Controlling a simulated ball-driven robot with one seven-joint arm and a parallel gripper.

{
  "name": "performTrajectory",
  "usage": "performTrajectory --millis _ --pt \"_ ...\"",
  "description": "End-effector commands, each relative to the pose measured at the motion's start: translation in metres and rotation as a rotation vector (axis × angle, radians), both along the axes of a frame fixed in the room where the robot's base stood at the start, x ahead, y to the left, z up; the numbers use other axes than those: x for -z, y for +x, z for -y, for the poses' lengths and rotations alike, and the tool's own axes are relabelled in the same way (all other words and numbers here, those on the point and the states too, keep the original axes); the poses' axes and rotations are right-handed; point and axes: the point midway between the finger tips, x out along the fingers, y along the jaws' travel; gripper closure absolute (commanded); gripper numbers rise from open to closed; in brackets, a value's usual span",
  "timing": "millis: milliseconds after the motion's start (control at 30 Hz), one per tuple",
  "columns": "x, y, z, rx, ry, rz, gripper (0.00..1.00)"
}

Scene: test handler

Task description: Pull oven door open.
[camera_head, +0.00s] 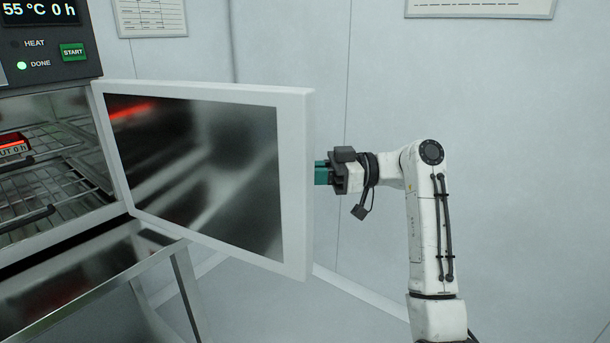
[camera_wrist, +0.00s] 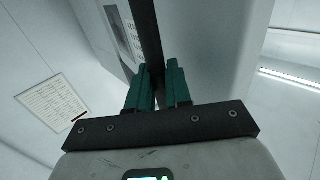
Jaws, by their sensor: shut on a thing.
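The oven door (camera_head: 296,200) has a white frame and a dark glass pane. It stands swung wide open to the right of the oven (camera_head: 50,105), hinged at its left edge. In the head view my gripper (camera_head: 321,172) is at the right edge of the door, with green fingers reaching behind it. In the wrist view my gripper (camera_wrist: 159,80) has its green fingers closed around a dark upright bar (camera_wrist: 147,35), which looks like the door handle. The handle is hidden behind the door in the head view.
Wire racks (camera_head: 60,170) show in the oven cavity, with a small red-lit item (camera_head: 13,146) on one at the left. The control panel (camera_head: 45,38) reads 55 °C 0 h, with DONE lit green. A metal stand (camera_head: 130,280) is below. Plain walls surround; the floor at right looks clear.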

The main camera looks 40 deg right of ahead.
Motion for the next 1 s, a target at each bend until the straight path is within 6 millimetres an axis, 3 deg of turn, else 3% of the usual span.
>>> performTrajectory --millis 33,267,300,500,767,1000 --pt "-0.003 0.004 -0.012 -0.018 0.000 0.001 1.00" --pt "-0.003 0.004 -0.012 -0.017 -0.001 0.002 1.00" --pt "-0.003 0.004 -0.012 -0.017 -0.001 0.002 0.77" --pt "-0.002 0.003 -0.009 -0.014 -0.002 0.001 0.58" --pt "-0.001 0.001 -0.006 -0.010 -0.002 0.000 0.58" --pt "-0.001 -0.013 0.021 -0.008 -0.002 0.001 0.58"
